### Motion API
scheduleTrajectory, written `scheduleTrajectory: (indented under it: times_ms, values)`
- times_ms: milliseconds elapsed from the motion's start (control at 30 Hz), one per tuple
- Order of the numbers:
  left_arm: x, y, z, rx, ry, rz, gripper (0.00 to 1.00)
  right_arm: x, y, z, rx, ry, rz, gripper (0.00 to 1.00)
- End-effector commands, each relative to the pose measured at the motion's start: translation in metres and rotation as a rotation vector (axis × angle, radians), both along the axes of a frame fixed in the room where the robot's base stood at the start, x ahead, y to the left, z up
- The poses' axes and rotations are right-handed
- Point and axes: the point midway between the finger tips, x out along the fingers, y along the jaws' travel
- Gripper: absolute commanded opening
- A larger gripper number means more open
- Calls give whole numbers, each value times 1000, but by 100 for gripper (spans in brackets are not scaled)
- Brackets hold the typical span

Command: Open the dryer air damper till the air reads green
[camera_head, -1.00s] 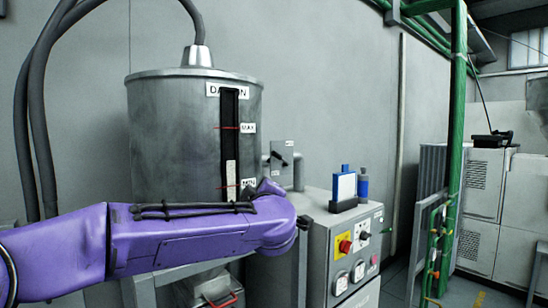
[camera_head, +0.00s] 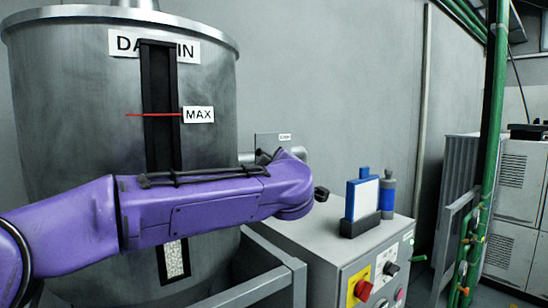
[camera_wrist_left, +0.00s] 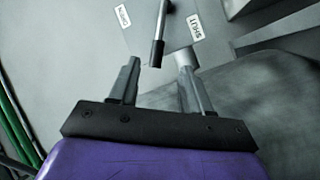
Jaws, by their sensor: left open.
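The damper plate (camera_head: 268,141) stands on the pipe right of the metal hopper in the head view, mostly hidden behind my left arm. The left wrist view shows its lever with a dark handle (camera_wrist_left: 157,52), between an OPEN label (camera_wrist_left: 122,15) and a SHUT label (camera_wrist_left: 195,25). My left gripper (camera_wrist_left: 158,72) is open, its fingers on either side of the handle's end as seen in that view. I cannot tell whether they touch it or how far beyond the handle is. My left gripper's fingers are hidden in the head view. No air reading is recognisable.
The big metal hopper (camera_head: 75,110) with a MAX mark fills the left. A grey control cabinet (camera_head: 330,252) with a red knob (camera_head: 363,289) stands at lower right, carrying a blue-and-white block (camera_head: 363,196) and a blue bottle (camera_head: 388,193). Green pipes (camera_head: 490,130) rise farther right.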

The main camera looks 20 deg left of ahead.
Motion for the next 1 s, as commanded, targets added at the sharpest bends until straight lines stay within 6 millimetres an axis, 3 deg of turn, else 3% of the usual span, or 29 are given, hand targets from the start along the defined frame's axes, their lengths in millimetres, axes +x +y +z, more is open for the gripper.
scheduleTrajectory:
  times_ms: [167,267,500,600,900,967,1000]
  values:
    - [3,12,11,-2,-8,8,48,-1,0,14,0,2,0,43]
    - [19,22,15,-2,-11,10,48,0,0,28,0,2,0,43]
    - [79,39,6,-2,-1,9,48,0,0,54,0,2,0,43]
    - [92,43,1,0,1,8,48,0,0,58,0,2,0,43]
    - [98,44,-2,0,0,5,48,1,0,58,0,1,0,43]
    - [98,43,-2,0,0,5,32,0,0,58,0,1,0,43]
    - [98,43,-2,0,0,5,19,0,0,58,0,1,0,43]
